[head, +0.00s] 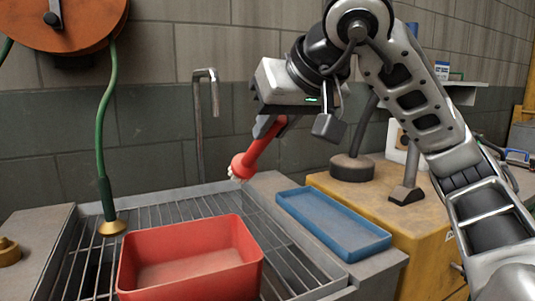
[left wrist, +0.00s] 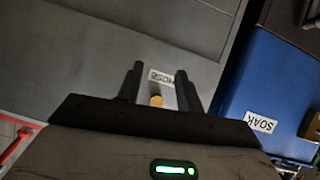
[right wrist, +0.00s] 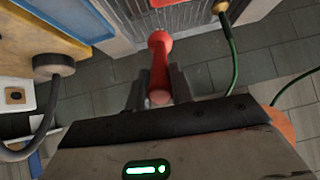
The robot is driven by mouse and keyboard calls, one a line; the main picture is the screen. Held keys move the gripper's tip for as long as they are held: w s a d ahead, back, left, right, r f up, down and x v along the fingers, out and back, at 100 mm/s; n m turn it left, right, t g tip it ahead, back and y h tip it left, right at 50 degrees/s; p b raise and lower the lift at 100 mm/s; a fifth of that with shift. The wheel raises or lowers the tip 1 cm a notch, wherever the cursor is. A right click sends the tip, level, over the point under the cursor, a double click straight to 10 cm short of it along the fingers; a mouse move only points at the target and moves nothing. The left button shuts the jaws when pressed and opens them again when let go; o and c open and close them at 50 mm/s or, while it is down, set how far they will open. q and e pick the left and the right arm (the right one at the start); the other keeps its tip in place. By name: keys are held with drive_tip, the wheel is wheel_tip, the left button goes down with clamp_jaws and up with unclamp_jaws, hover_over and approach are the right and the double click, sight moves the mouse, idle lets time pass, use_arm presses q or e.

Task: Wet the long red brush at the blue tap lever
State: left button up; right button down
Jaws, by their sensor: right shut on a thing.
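The long red brush (head: 255,150) is held by my right gripper (head: 271,124) and tilts down to the left, its pale bristle end above the right back edge of the grated basin. In the right wrist view the brush (right wrist: 160,60) runs away from between the fingers of the right gripper (right wrist: 158,82). A bent grey pipe (head: 205,75) stands at the wall left of the brush, apart from it. I cannot make out a blue tap lever. My left gripper (left wrist: 158,75) is open and empty, seen only in its own wrist view, above a grey surface labelled HOSE.
A red tub (head: 190,258) sits on the basin grating (head: 85,265). A blue tray (head: 333,225) lies right of it. A green hose (head: 104,130) with a brass nozzle hangs at left. A blue bin (left wrist: 265,90) labelled SOAK is near my left gripper.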

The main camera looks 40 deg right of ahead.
drive_tip(key=shift+w+f, duration=0.2)
drive_tip(key=shift+f, duration=0.35)
drive_tip(key=shift+w+d, duration=0.1)
drive_tip(key=shift+w, duration=0.4)
drive_tip(key=shift+w+d+f+b, duration=0.1)
drive_tip(key=shift+w+f+b, duration=0.05)
drive_tip(key=shift+w, duration=0.45)
drive_tip(key=shift+w+d+f+b, duration=0.1)
drive_tip(key=shift+w+f+b, duration=0.05)
drive_tip(key=shift+w, duration=0.45)
drive_tip(key=w, duration=0.3)
drive_tip(key=w+d+f, duration=0.1)
drive_tip(key=w, duration=0.1)
drive_tip(key=shift+w, duration=0.35)
drive_tip(key=shift+w+d+f+p, duration=0.1)
drive_tip(key=shift+w+p, duration=0.25)
drive_tip(key=shift+w, duration=0.45)
drive_tip(key=shift+w+d+f+p, duration=0.1)
drive_tip(key=shift+w+p, duration=0.15)
drive_tip(key=shift+w, duration=0.25)
drive_tip(key=shift+w+d+f+p, duration=0.1)
drive_tip(key=shift+w+p, duration=0.15)
drive_tip(key=shift+w, duration=0.25)
use_arm(q)
drive_tip(key=shift+r, duration=0.2)
use_arm(e)
drive_tip(key=shift+w+f, duration=0.2)
drive_tip(key=shift+w, duration=0.25)
use_arm(q)
drive_tip(key=shift+r, duration=0.1)
